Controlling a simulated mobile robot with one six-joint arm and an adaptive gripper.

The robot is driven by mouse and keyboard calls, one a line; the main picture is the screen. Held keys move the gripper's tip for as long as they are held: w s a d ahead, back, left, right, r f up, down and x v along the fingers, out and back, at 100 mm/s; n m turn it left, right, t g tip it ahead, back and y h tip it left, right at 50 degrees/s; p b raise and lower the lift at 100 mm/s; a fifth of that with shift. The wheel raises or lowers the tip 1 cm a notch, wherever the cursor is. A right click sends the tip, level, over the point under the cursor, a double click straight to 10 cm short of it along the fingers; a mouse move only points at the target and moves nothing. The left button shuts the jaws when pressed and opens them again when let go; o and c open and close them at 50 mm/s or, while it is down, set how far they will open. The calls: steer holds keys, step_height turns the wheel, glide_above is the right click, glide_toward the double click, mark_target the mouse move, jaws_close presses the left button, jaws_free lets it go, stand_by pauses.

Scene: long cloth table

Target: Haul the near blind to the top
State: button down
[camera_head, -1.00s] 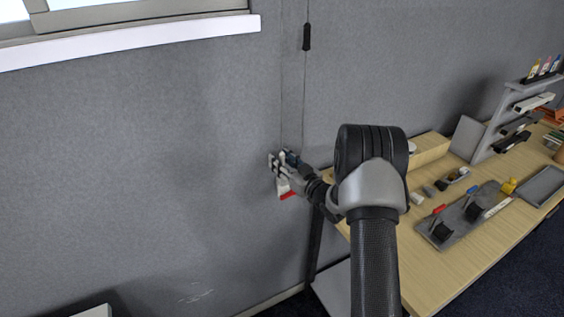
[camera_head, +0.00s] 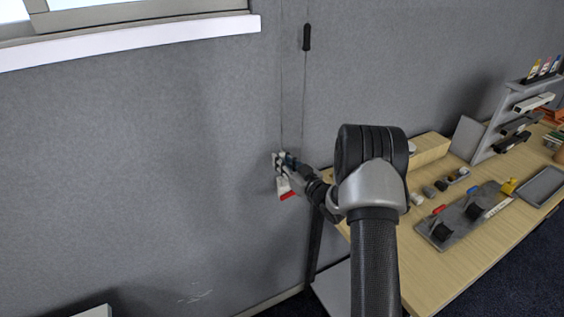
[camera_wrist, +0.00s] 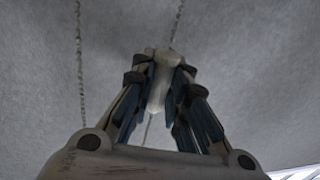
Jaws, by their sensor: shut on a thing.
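My gripper (camera_head: 283,163) is at the grey wall below the hanging cords, shut on a pale pull (camera_wrist: 160,80) that stands upright between its fingers in the wrist view. A thin cord (camera_wrist: 178,22) runs up from near the pull. A second, beaded-looking cord (camera_wrist: 80,62) hangs to the left, clear of the fingers. In the head view, one cord (camera_head: 281,80) reaches down to my gripper. Another cord (camera_head: 304,90) bears a black tassel (camera_head: 306,37). A white piece with a red lower end (camera_head: 287,195) shows just below my fingers. The blind cannot be made out.
A window with a white sill (camera_head: 130,43) is at the upper left. A wooden table (camera_head: 475,245) stands to the right with a grey tray (camera_head: 541,187), small blocks and a rack (camera_head: 500,130). The wall left of my gripper is clear.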

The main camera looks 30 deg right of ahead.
steer(key=shift+s+a+f+b, duration=0.1)
steer(key=shift+s+f+b, duration=0.05)
steer(key=shift+f+b, duration=1)
steer(key=shift+f, duration=0.1)
steer(key=c, duration=1.6)
jaws_free()
steer(key=shift+o, duration=0.2)
steer(key=shift+r, duration=0.2)
steer(key=s+d, duration=0.2)
steer(key=s, duration=0.9)
steer(key=shift+s, duration=0.3)
steer(key=shift+d, duration=0.15)
